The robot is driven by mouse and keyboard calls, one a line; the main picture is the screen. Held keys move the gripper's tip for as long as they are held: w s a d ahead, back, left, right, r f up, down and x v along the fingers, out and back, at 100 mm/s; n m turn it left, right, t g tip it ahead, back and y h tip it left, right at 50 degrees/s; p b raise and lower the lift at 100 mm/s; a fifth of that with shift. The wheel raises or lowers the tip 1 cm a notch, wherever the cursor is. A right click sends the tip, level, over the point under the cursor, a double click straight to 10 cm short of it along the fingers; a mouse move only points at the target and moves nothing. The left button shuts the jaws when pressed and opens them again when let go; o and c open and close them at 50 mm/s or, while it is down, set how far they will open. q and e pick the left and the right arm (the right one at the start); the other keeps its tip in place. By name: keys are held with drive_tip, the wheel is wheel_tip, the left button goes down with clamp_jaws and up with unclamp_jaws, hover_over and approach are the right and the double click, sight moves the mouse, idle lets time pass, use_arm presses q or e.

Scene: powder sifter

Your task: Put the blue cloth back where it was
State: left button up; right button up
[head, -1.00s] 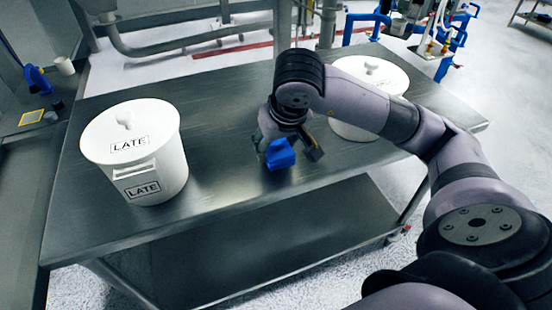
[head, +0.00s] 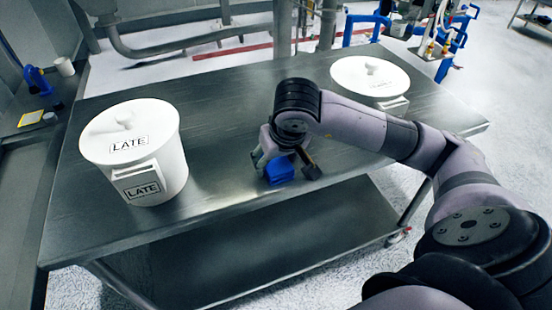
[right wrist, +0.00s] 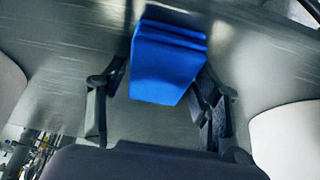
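The blue cloth (head: 280,171) is a folded, block-like bundle near the front edge of the steel table (head: 235,115). My right gripper (head: 284,168) comes down over it from above. In the right wrist view, the cloth (right wrist: 168,62) sits between the two dark fingers (right wrist: 163,88), which meet its left and right sides. I cannot tell whether the cloth's underside touches the table. My left gripper is not in view.
A white lidded container labelled LATE (head: 135,155) stands on the table at left. Another white lidded container (head: 370,78) stands at the back right, partly behind my right arm. The tabletop between them is mostly clear. A lower shelf (head: 250,245) lies under the table.

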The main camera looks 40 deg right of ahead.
drive_tip(key=shift+o, duration=0.9)
drive_tip(key=shift+r, duration=0.1)
drive_tip(key=shift+r+p, duration=0.25)
drive_tip(key=shift+p, duration=0.1)
drive_tip(key=v, duration=1.1)
drive_tip(key=shift+s+r+p, duration=0.3)
drive_tip(key=shift+p, duration=0.15)
